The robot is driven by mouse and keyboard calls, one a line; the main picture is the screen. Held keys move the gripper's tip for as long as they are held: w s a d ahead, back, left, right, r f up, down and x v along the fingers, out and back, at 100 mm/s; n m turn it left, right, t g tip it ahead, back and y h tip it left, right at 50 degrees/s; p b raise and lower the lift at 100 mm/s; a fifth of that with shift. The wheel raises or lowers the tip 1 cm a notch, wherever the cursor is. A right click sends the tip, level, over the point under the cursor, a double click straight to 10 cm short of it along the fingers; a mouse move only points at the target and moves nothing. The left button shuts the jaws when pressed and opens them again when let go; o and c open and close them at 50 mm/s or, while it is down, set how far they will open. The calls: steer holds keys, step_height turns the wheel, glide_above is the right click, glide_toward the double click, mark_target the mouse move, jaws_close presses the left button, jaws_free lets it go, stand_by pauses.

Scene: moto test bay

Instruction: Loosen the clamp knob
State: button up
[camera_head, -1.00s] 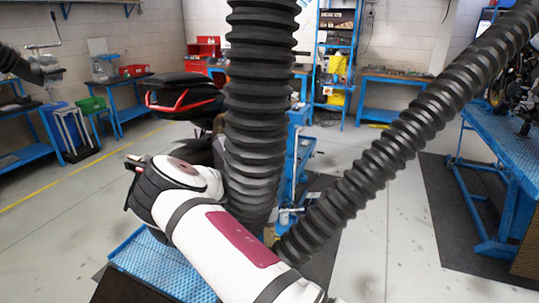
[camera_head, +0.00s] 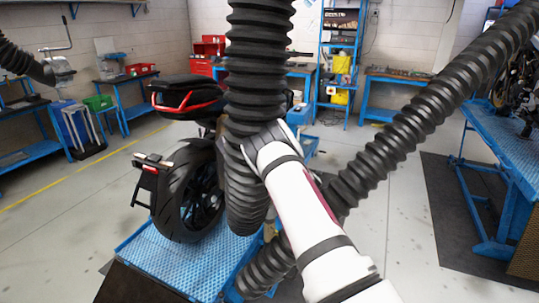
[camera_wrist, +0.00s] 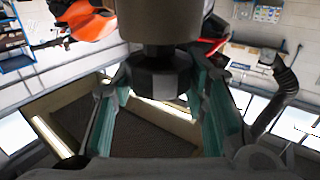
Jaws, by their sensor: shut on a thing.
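The clamp knob (camera_wrist: 160,78) is a dark, faceted knob under a wide grey-brown cylinder (camera_wrist: 160,20) in the wrist view. My gripper (camera_wrist: 161,82) has its green-padded fingers on either side of the knob and is shut on it. The knob's far side is hidden. In the head view my white arm reaches up to the thick black hanging hose (camera_head: 257,70). My gripper and the knob are hidden there behind the arm and hose.
A motorcycle (camera_head: 190,185) stands on a blue platform (camera_head: 170,265) just left of the hose. A second black hose (camera_head: 400,140) slants across the right. A blue workbench (camera_head: 500,150) stands at right.

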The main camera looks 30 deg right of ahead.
steer(key=n+y, duration=0.1)
steer(key=y, duration=0.1)
steer(key=n+g+y+b, duration=0.1)
steer(key=n+y, duration=0.1)
steer(key=y, duration=0.1)
steer(key=shift+w+d+f+n+y+b, duration=0.1)
steer(key=shift+w+d+n+y+b, duration=0.05)
steer(key=shift+d+n+y+b, duration=0.15)
steer(key=n+g+y+b, duration=0.1)
steer(key=n+y+b, duration=0.1)
steer(key=n+g+y+b, duration=0.1)
steer(key=g+y+b, duration=0.1)
steer(key=shift+w+f+n+y, duration=0.15)
steer(key=shift+n+y, duration=0.25)
steer(key=n+g+y+b, duration=0.1)
steer(key=g+y+b, duration=0.1)
steer(key=b, duration=0.1)
steer(key=n+g+y+b, duration=0.1)
steer(key=n+g+b, duration=0.1)
steer(key=shift+a+n+g+y+b, duration=0.15)
steer(key=shift+n+g+y+b, duration=0.15)
steer(key=shift+g+y+b, duration=0.1)
steer(key=shift+s+n+g+y+b, duration=0.2)
steer(key=shift+n+g+y+b, duration=0.4)
steer(key=shift+g+b, duration=0.45)
steer(key=shift+s+a+r+n, duration=0.1)
steer(key=shift+r+n, duration=0.1)
steer(key=shift+n, duration=0.1)
steer(key=o, duration=1.2)
